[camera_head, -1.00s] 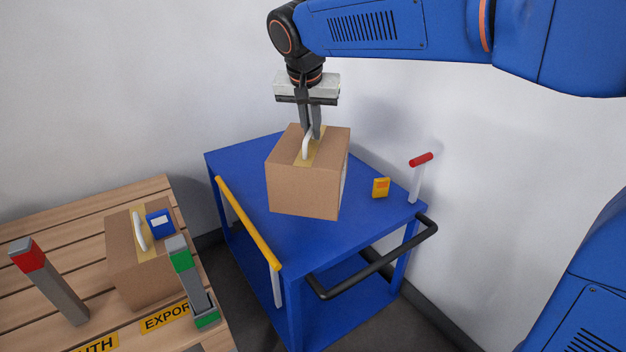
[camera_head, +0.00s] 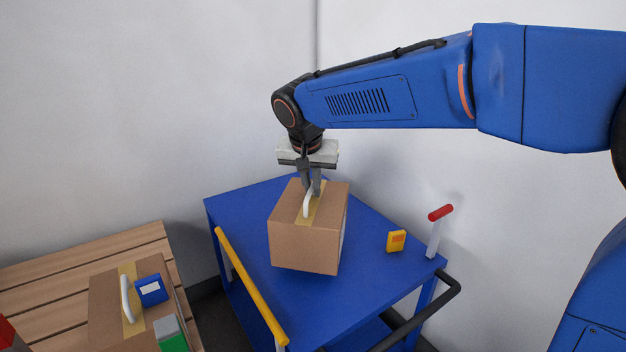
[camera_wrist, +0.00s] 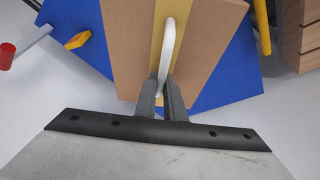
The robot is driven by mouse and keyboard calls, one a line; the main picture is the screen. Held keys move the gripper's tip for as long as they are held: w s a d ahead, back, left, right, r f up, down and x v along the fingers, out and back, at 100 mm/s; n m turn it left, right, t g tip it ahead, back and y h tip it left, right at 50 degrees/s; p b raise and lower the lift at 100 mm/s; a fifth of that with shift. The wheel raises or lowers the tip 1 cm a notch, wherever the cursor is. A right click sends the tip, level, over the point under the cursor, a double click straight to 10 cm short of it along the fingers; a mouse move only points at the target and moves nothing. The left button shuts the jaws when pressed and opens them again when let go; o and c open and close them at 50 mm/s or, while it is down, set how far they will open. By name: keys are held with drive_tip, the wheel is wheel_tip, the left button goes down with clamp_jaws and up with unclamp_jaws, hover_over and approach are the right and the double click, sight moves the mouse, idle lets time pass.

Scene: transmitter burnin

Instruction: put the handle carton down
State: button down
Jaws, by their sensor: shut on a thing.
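The handle carton (camera_head: 305,245) is a brown box with a yellow tape strip and a white handle (camera_head: 308,203) on top. My gripper (camera_head: 311,187) is shut on this handle from above. The carton is upright over the middle of the blue cart top (camera_head: 243,212); I cannot tell whether its bottom touches the cart. In the wrist view, the fingers (camera_wrist: 163,105) close on the near end of the white handle (camera_wrist: 167,45), with the carton top (camera_wrist: 133,50) beneath and blue cart surface on both sides.
On the cart's right are a small yellow device (camera_head: 396,241) and a red-topped post (camera_head: 439,225). A yellow rail (camera_head: 248,285) edges the left, a black push handle (camera_head: 425,312) the right. A second carton (camera_head: 105,300) with a blue device (camera_head: 151,290) stands on wooden slats (camera_head: 85,258).

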sight(312, 200)
drive_tip(key=shift+f, duration=2.05)
drive_tip(key=c, duration=1.8)
unclamp_jaws()
drive_tip(key=shift+f, duration=0.15)
drive_tip(key=shift+c, duration=0.2)
drive_tip(key=v, duration=1.2)
